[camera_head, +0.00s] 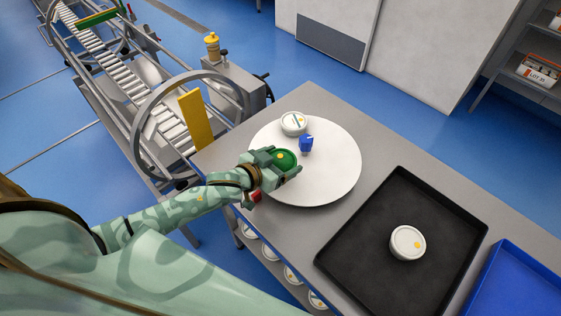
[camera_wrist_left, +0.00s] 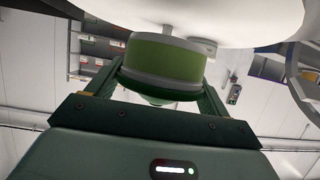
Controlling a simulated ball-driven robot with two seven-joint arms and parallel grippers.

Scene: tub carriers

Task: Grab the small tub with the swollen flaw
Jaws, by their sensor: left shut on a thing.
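A white tub (camera_head: 294,122) with a striped lid stands at the disc's far edge. My right gripper is not in view.
A small blue block-like thing (camera_head: 306,143) stands on the disc just beyond the held tub. A blue tray (camera_head: 515,285) is at the lower right. A roller conveyor (camera_head: 105,45) with a large wheel is at the left. The disc's right part is clear.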

